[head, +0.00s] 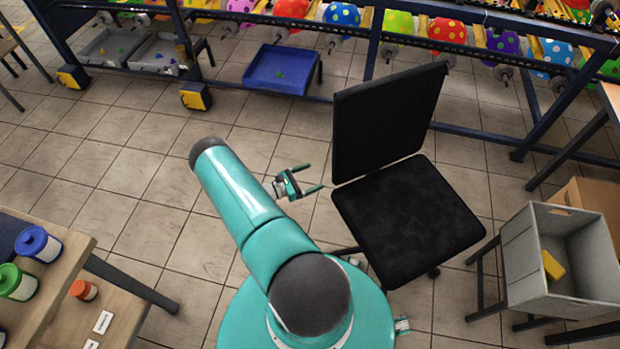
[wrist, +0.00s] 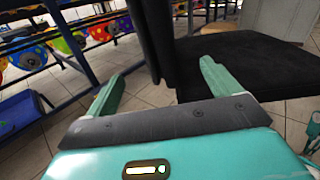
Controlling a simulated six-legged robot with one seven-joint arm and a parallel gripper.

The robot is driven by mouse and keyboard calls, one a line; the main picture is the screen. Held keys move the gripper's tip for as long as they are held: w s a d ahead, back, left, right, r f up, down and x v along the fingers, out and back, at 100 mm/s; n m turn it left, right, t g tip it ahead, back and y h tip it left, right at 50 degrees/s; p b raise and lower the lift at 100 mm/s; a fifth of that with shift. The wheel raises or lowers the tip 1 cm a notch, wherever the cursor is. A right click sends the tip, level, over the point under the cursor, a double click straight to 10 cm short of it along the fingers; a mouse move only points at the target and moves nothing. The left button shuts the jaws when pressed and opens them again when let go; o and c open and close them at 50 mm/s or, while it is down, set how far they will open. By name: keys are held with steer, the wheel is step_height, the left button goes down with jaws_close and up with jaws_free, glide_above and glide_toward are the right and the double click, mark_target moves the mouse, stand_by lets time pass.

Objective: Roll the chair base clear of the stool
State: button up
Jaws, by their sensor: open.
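A black chair stands right of centre in the head view, with its upright backrest (head: 380,122) and square seat (head: 408,218). A dark-legged stand (head: 480,285), perhaps the stool, is to the right under a grey crate. My gripper (head: 316,177) is open and empty just left of the chair, fingers pointing at the backrest's lower edge. In the wrist view, the backrest (wrist: 150,40) rises beyond the gap between the fingers, and the seat (wrist: 250,65) lies beyond the right finger. I cannot tell whether they touch.
The grey crate (head: 524,262) holds a yellow item. A wooden table (head: 62,250) with paint jars is at left. Tiled floor (head: 130,165) is free left of the chair.

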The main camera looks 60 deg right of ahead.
steer(key=shift+s+f, duration=0.15)
steer(key=shift+d, duration=0.1)
steer(key=x, duration=1.3)
steer(key=shift+s+d, duration=0.2)
steer(key=shift+d, duration=0.05)
jaws_close()
